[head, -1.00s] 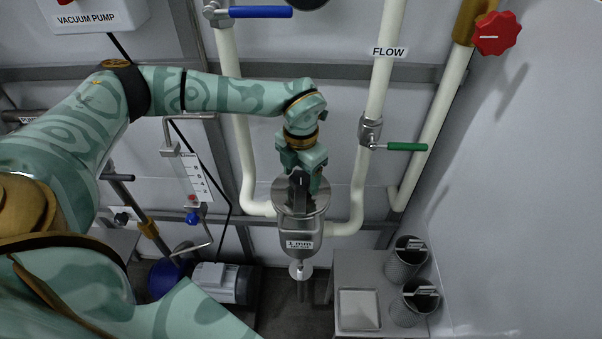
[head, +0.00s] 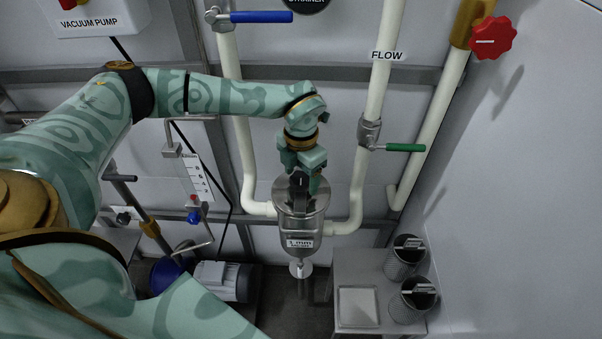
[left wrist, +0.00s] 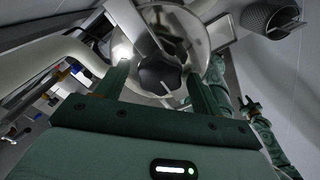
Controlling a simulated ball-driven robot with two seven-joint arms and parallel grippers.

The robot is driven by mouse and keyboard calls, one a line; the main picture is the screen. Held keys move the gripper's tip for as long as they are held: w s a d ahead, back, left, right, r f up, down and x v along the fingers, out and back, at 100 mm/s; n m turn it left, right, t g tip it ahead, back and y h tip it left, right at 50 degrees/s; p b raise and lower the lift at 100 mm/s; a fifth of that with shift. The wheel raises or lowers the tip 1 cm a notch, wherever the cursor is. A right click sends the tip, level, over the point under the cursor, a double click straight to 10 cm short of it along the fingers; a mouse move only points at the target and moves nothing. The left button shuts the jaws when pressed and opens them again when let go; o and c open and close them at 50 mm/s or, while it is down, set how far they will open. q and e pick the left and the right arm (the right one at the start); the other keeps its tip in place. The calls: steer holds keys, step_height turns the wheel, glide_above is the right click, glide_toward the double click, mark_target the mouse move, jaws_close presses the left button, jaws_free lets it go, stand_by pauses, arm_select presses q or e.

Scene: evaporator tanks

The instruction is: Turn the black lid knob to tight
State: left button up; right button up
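The black lid knob (left wrist: 158,75) sits on the round steel lid (left wrist: 196,42) of the strainer pot, whose steel body (head: 297,228) hangs between pale pipes in the head view. My left gripper (head: 301,184) is directly above the lid. In the left wrist view its two fingers (left wrist: 160,78) are open, one on each side of the knob, with visible gaps. A pale pointer mark shows at the knob's lower edge. In the head view the gripper partly hides the knob.
A green-handled valve (head: 404,148) is on the pipe to the right, and a blue-handled valve (head: 261,17) is at upper left. Two mesh baskets (head: 404,262) and a square tray (head: 358,307) stand on a steel stand (head: 345,268) at lower right.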

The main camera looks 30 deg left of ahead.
mark_target(301, 177)
arm_select(q)
step_height(301, 177, up, 12)
steer(key=p, duration=0.2)
stand_by(0.6)
